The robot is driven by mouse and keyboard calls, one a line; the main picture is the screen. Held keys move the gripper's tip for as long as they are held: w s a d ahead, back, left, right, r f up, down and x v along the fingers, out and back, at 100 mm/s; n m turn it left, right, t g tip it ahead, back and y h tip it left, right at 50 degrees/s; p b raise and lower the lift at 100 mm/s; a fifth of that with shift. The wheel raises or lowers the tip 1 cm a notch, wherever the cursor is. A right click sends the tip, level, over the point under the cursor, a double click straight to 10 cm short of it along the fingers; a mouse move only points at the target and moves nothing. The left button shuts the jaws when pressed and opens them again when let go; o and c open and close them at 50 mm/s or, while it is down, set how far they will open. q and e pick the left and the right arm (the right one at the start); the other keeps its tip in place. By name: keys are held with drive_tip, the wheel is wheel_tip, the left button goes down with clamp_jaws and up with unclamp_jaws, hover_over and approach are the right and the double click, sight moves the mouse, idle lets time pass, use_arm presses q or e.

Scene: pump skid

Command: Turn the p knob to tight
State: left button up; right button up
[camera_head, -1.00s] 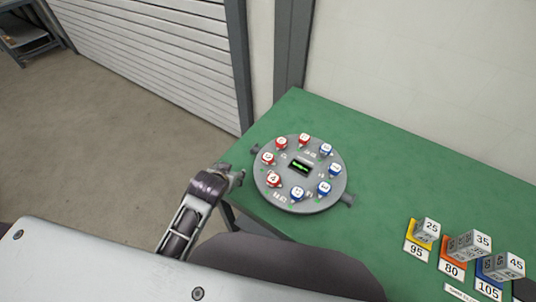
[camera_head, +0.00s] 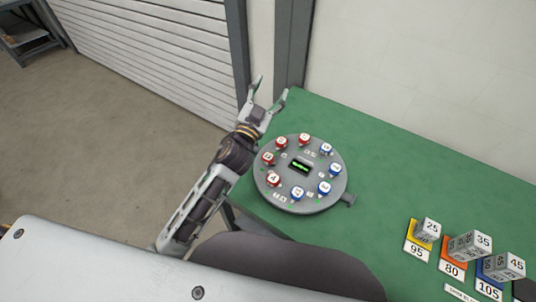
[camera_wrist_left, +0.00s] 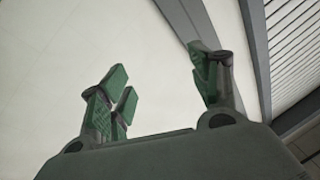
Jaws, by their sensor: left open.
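A round grey panel (camera_head: 300,205) sits on the green table and carries a ring of red and blue knobs around a small lit display (camera_head: 300,167). Red knobs, such as the one at the panel's left (camera_head: 268,158), fill the left and top; blue knobs (camera_head: 324,187) fill the right and bottom. The letters on the knobs are too small to read surely, so I cannot tell which is p. My left gripper (camera_head: 270,90) is open and empty, raised beyond the panel's upper left edge, fingers pointing up and away. In the left wrist view its green-padded fingers (camera_wrist_left: 165,90) are apart. My right gripper is not in view.
The green table (camera_head: 400,160) is clear behind and right of the panel. Grey numbered blocks (camera_head: 468,246) stand on yellow, orange and blue cards (camera_head: 452,268) at the lower right. A grey post (camera_head: 291,50) and pale wall rise behind the table.

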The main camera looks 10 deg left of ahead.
use_arm(q)
drive_tip(key=s+d+r+m+g+h, duration=0.2)
drive_tip(key=d+r+m+g+h, duration=0.15)
drive_tip(key=d+m+h, duration=0.35)
drive_tip(key=s+d+r+m+g+h, duration=0.2)
drive_tip(key=d+r+m+h, duration=0.3)
drive_tip(key=d+m+h, duration=0.2)
drive_tip(key=s+d+f+m+g, duration=0.6)
drive_tip(key=d+f+m+g, duration=0.15)
drive_tip(key=m+g, duration=0.45)
drive_tip(key=w+a+f+g+y, duration=0.25)
drive_tip(key=a+f+y, duration=0.25)
drive_tip(key=f+y, duration=0.45)
drive_tip(key=w+a+f+n+y, duration=0.1)
drive_tip(key=a+y, duration=0.3)
drive_tip(key=a, duration=0.4)
drive_tip(key=w+a+f+n+y, duration=0.1)
drive_tip(key=w+a+n+y, duration=0.1)
drive_tip(key=a, duration=0.6)
drive_tip(key=w+y, duration=0.1)
drive_tip(key=y, duration=0.1)
drive_tip(key=shift+f+y, duration=0.25)
drive_tip(key=shift+y, duration=0.1)
